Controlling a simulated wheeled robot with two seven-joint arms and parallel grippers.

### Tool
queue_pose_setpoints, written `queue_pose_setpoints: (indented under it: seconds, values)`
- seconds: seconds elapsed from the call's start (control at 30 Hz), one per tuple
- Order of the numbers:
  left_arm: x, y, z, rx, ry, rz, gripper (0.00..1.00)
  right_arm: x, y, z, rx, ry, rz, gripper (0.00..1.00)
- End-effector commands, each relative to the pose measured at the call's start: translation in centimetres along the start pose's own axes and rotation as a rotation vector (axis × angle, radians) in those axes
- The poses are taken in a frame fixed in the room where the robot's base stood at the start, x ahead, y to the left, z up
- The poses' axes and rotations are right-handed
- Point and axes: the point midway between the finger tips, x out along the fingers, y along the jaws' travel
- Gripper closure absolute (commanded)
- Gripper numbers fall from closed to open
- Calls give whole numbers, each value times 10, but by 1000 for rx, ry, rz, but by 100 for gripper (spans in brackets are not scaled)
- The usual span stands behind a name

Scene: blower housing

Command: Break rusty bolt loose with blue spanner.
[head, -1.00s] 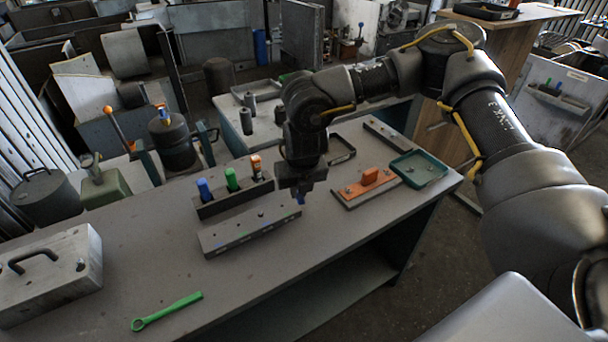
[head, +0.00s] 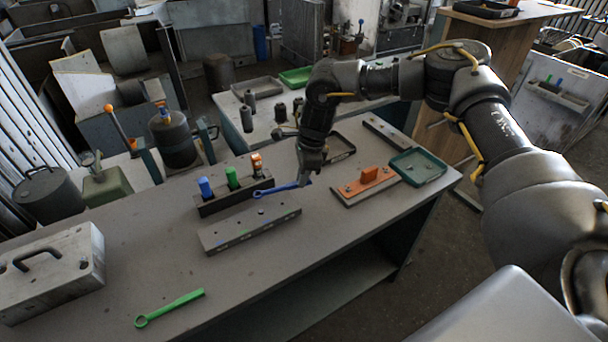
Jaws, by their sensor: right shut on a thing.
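The blue spanner (head: 282,189) is in my right gripper (head: 306,181). The jaws are shut on its right end, and its ring end points left, above the area between the dark holder and the grey bar. The grey bar (head: 250,231) lies on the bench below and left of the gripper, with small coloured marks on its front face. The orange plate (head: 358,184) with an orange block and small bolt heads lies to the gripper's right. I cannot tell which bolt is the rusty one. My left gripper is not in view.
A dark holder (head: 236,199) with blue, green and orange-topped pieces stands just left of the spanner. A green spanner (head: 170,308) lies at the front left, near a grey box (head: 52,273). A green tray (head: 418,166) sits at the right end. The bench's left middle is clear.

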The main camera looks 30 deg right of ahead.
Motion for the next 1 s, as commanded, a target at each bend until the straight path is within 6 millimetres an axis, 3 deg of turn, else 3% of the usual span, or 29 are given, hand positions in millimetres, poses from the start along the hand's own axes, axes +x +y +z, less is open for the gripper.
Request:
queue_pose_setpoints:
  seconds: [0.27, 0.8, 1.0]
  values:
    - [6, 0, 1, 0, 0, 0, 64, 9, 0, -2, 2, 1, 0, 100]
    - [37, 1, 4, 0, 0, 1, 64, 53, 0, -11, 3, 1, -2, 100]
    - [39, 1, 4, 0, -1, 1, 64, 57, 0, -11, 3, 0, -2, 100]
